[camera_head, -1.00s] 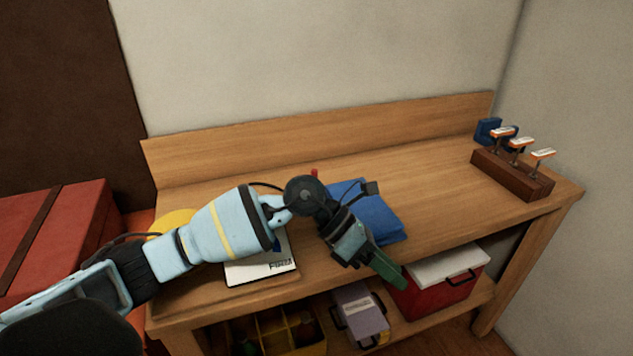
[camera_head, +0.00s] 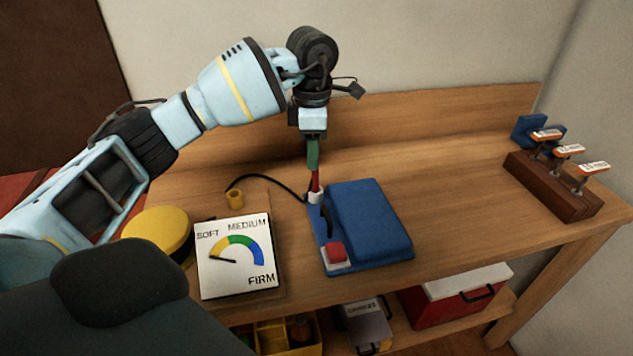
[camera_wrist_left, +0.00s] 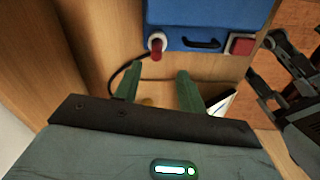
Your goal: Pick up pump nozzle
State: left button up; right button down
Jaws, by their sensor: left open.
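The red pump nozzle (camera_head: 315,182) stands upright in a white round holder at the back left of the blue pump (camera_head: 368,215). In the left wrist view the nozzle (camera_wrist_left: 156,51) shows as a red tip in a white ring. My left gripper (camera_head: 313,166) points down just above the nozzle, its green fingers overlapping the nozzle's top in the head view. In the left wrist view the fingers (camera_wrist_left: 158,73) are apart, with nothing held between them. Whether they touch the nozzle cannot be told.
A gauge board (camera_head: 236,256) and a yellow round object (camera_head: 158,229) lie left. A red button (camera_head: 336,251) is at the pump's front. A wooden rack (camera_head: 548,185) stands right; the bench between is clear.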

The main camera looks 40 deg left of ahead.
aim_at(315, 172)
pick_arm(q)
jog(key=shift+f, duration=0.5)
jog(key=shift+w+f, duration=0.1)
jog(key=shift+f, duration=0.4)
jog(key=f, duration=0.3)
jog(key=shift+w+f, duration=0.25)
jog(key=shift+w, duration=0.1)
jog(key=shift+f, duration=0.4)
pick_arm(e)
jog(key=shift+w+r, duration=0.35)
jog(key=shift+w, duration=0.3)
pick_arm(q)
grip_shut()
